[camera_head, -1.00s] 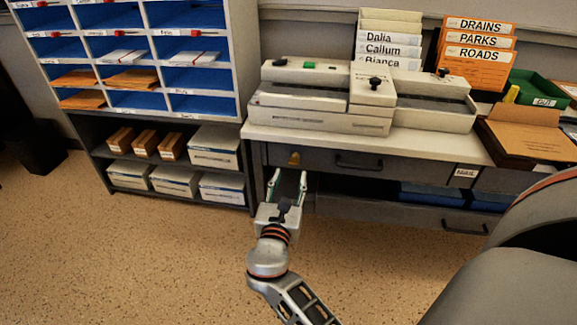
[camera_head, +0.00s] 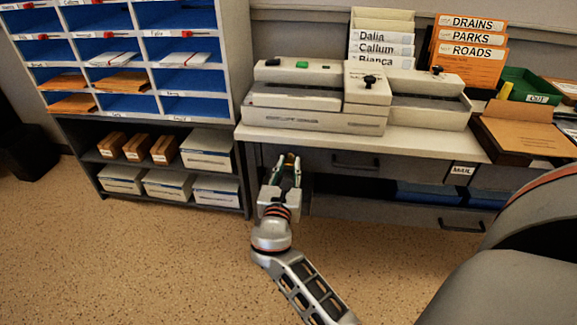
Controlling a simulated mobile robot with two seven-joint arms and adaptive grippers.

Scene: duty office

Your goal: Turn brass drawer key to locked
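The brass drawer key (camera_head: 289,157) is at the left end of the grey drawer front (camera_head: 325,161), under the white desk top. It is small and mostly hidden by my fingers, so its turn angle cannot be made out. My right gripper (camera_head: 288,160) reaches up from below, its two fingertips drawn in on both sides of the key at the drawer front. It looks shut on the key. My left gripper is not in view.
A white machine (camera_head: 315,120) stands on the desk above the drawer. A shelf unit (camera_head: 243,170) with boxes stands close on the left. A lower drawer (camera_head: 400,210) is below. The speckled floor in front is clear.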

